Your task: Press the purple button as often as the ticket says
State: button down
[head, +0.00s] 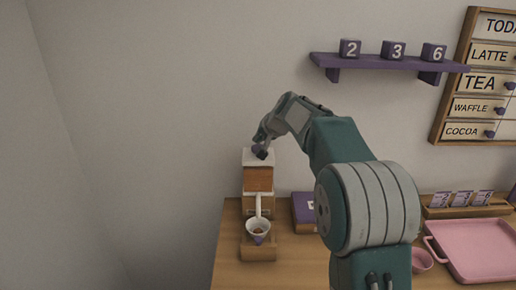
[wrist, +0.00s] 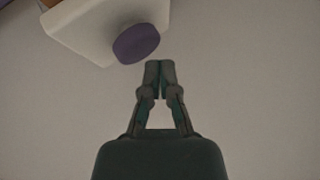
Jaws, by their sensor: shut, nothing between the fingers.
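The purple button (wrist: 137,43) sits on the white top (wrist: 92,22) of the coffee machine. The machine (head: 258,180), with a white top and an orange-brown body, stands at the left of the counter in the head view. My gripper (wrist: 160,66) is shut and empty, its fingertips just beside the button's lower right edge in the wrist view. I cannot tell whether they touch it. In the head view my gripper (head: 262,150) is at the machine's top. Several small purple-and-white tickets (head: 461,198) stand in a wooden holder (head: 468,210) at the right; their print is too small to read surely.
A white cup (head: 258,227) stands at the machine's front. A purple box (head: 304,208) is beside the machine. A pink tray (head: 474,250) and pink bowl (head: 422,260) are at the right. A purple shelf (head: 388,63) with blocks 2, 3, 6 and a menu board (head: 483,80) hang above.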

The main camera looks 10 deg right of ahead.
jog(key=shift+f, duration=0.1)
jog(key=shift+f, duration=0.25)
jog(key=shift+s+f, duration=0.1)
jog(key=shift+f, duration=0.8)
dwell(1.0)
jog(key=shift+r, duration=1.3)
jog(key=shift+r, duration=2.5)
